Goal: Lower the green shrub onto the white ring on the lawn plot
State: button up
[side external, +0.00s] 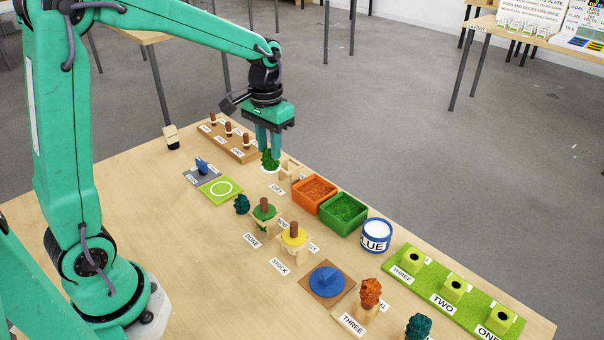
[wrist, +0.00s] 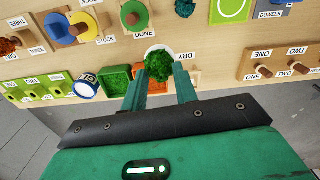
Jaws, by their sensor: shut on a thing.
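The green shrub (side external: 270,160) is between the fingers of my gripper (side external: 269,152), at the far side of the table. In the wrist view the shrub (wrist: 158,66) shows between the two fingertips (wrist: 159,82). A white round piece shows under and around the shrub; whether the shrub touches it I cannot tell. The white ring (side external: 221,188) is drawn on the bright green lawn plot (side external: 207,192), to the left of and nearer than the shrub. The ring (wrist: 230,7) is at the top edge of the wrist view. Nothing stands on it.
A grey plate with a blue piece (side external: 201,166) adjoins the lawn plot. A dark teal shrub (side external: 242,204) stands right of it. A peg board (side external: 228,138) lies behind. Orange (side external: 314,194) and green (side external: 343,214) trays and a glue tub (side external: 376,235) stand to the right.

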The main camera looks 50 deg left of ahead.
jog(key=s+a+f+n, duration=0.2)
jog(key=a+f, duration=0.1)
jog(key=a, duration=0.5)
jog(key=s+a+f+n, duration=0.2)
jog(key=s+a+f, duration=0.1)
jog(key=a, duration=0.5)
jog(key=shift+s+f+n, duration=0.2)
jog(key=shift+f+n, duration=0.2)
jog(key=shift+f, duration=0.3)
jog(key=shift+a+f, duration=0.1)
jog(key=shift+f, duration=0.1)
send_over(221, 189)
jog(key=shift+f, duration=2.65)
jog(key=o, duration=0.8)
jog(key=shift+r, duration=0.1)
